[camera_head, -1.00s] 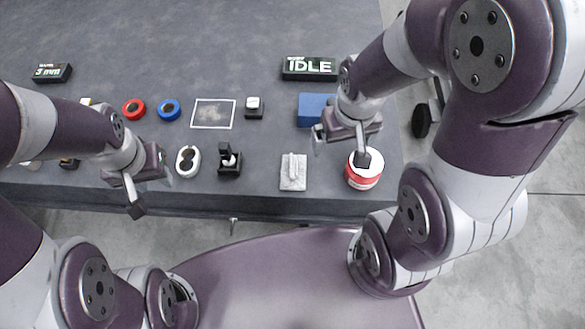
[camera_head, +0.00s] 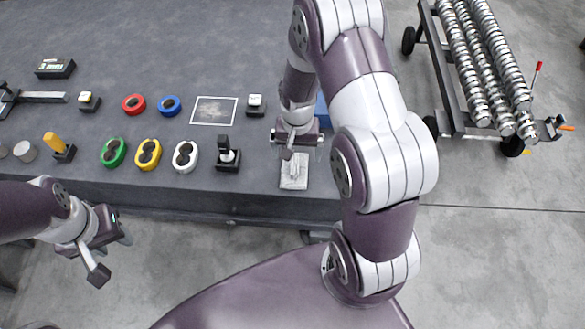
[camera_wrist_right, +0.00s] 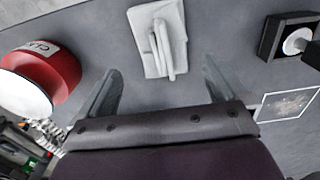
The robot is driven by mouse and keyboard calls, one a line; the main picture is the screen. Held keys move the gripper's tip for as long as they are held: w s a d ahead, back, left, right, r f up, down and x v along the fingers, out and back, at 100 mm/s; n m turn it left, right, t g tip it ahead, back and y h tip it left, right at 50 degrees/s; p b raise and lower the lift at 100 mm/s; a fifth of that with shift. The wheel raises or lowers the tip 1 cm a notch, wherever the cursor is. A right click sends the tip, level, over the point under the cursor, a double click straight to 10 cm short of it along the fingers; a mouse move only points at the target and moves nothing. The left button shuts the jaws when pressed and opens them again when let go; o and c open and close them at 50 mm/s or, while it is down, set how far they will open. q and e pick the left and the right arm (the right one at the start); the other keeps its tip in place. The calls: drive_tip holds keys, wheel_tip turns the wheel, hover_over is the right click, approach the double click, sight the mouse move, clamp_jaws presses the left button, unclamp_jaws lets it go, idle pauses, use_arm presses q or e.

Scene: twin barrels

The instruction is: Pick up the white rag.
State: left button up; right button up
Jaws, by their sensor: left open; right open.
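The white rag (camera_head: 293,172) lies folded on the grey table near its front edge, in the right half of the table. It also shows at the top of the right wrist view (camera_wrist_right: 153,42), with a raised fold along its middle. My right gripper (camera_head: 283,146) is open above the table, just behind the rag in the head view. In the right wrist view its two fingers (camera_wrist_right: 161,88) stand apart with nothing between them, and the rag lies beyond their tips. My left gripper (camera_head: 112,257) is open and empty in front of the table's front edge, at the left.
A red container with a white lid (camera_wrist_right: 50,78) stands left of the rag in the wrist view; my right arm hides it in the head view. A black stand (camera_head: 228,155) is beside the rag. Coloured two-hole pieces (camera_head: 148,154) lie further left. A blue block (camera_head: 322,112) is partly hidden.

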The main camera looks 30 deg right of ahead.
sight(295, 161)
drive_tip(key=f, duration=0.5)
drive_tip(key=shift+a+f, duration=0.3)
drive_tip(key=shift+f, duration=0.05)
drive_tip(key=shift+s, duration=0.1)
drive_tip(key=c, duration=1.2)
drive_tip(key=shift+o, duration=0.2)
drive_tip(key=shift+r, duration=0.45)
drive_tip(key=r, duration=0.4)
drive_tip(key=shift+s+d, duration=0.2)
drive_tip(key=shift+s, duration=0.1)
drive_tip(key=s+d+r, duration=0.5)
drive_tip(key=s+r, duration=0.1)
drive_tip(key=s, duration=0.3)
drive_tip(key=shift+s+r, duration=0.15)
drive_tip(key=shift+s, duration=0.2)
